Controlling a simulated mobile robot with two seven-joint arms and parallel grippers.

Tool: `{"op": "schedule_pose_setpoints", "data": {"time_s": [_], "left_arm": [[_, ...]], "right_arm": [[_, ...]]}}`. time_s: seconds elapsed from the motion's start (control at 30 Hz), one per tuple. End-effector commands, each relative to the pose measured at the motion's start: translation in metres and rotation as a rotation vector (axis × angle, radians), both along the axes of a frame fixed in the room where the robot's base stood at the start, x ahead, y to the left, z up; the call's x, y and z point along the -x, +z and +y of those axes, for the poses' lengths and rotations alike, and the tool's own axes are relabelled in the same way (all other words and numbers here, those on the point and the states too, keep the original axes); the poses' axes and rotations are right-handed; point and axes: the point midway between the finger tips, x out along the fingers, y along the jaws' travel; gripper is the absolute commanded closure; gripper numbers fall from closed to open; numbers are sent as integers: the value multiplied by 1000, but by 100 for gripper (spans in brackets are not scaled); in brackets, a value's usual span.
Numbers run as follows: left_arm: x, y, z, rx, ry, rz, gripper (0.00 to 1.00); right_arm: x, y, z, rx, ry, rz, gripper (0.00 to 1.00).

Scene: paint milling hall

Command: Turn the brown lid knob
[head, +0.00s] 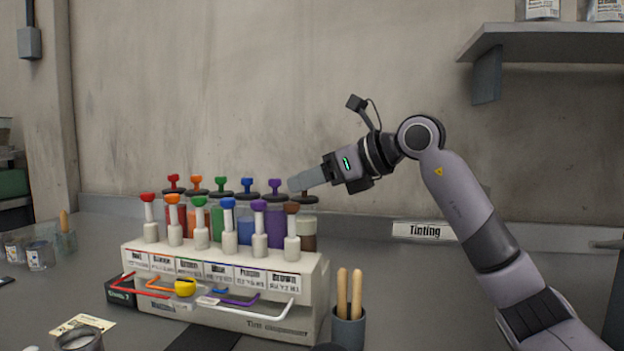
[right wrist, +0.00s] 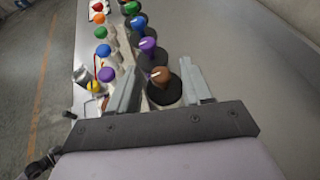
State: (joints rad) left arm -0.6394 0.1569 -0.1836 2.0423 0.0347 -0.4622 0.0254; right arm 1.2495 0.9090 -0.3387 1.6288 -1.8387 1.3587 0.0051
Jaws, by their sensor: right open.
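The brown lid knob (right wrist: 160,74) shows in the right wrist view on a round black lid, with a pale mark on top. My right gripper (head: 294,184) reaches in from the right at that lid. In the right wrist view its open fingers stand on either side of the brown knob, apart from it as far as I can see. My left gripper is not in view.
Neighbouring lids carry a purple knob (right wrist: 147,46) and other coloured knobs. A front row of pumps includes a brown-topped one (head: 292,232) on the white dispenser (head: 318,290). A cup with sticks (head: 348,328) stands right of it. The bench further right is mostly clear.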

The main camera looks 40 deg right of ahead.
Motion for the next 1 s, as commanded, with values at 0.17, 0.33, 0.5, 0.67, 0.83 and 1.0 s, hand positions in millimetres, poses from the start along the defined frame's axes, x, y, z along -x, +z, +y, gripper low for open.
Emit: {"op": "schedule_pose_setpoints", "data": {"time_s": [0.17,0.33,0.5,0.67,0.83,1.0], "left_arm": [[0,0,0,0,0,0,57],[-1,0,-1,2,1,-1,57],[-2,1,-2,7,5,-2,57],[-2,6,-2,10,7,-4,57],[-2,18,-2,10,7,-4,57],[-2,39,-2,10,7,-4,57]], "right_arm": [[-1,0,0,0,0,-1,51],[0,0,0,0,0,-1,90],[0,0,0,0,0,-1,100],[-1,1,-1,0,16,0,100],[-1,3,-2,-3,76,2,100],[-3,6,-4,-4,190,3,100]]}}
